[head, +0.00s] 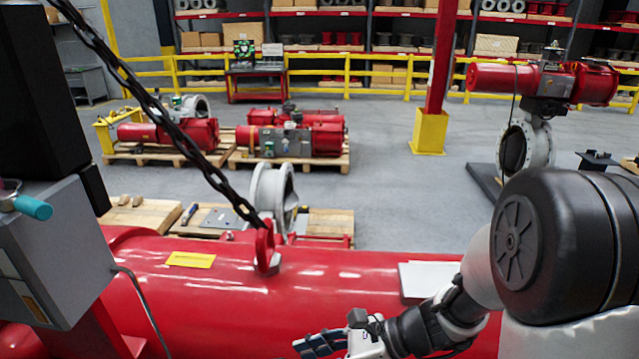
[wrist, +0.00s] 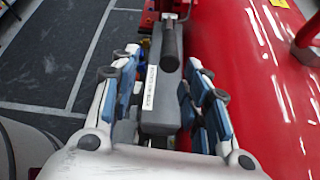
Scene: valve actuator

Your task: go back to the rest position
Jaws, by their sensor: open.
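My gripper (head: 335,344) shows at the bottom edge of the head view, low in front of a large red actuator cylinder (head: 330,280). In the wrist view my gripper (wrist: 165,85) is open, with its two blue-padded fingers spread apart. Between and beyond the fingers is a grey block (wrist: 160,105) with a white label and a dark cylindrical part (wrist: 170,48) above it. I cannot tell whether the fingers touch the block. The red cylinder also fills the right of the wrist view (wrist: 240,60). My arm comes in from the right of the head view.
A dark chain (head: 165,115) runs down to a red lifting eye (head: 265,250) on the cylinder. A grey box (head: 50,250) stands at left. Pallets with red actuators (head: 290,135), a yellow railing (head: 345,70) and a red column (head: 437,60) are behind. Grey floor is open between.

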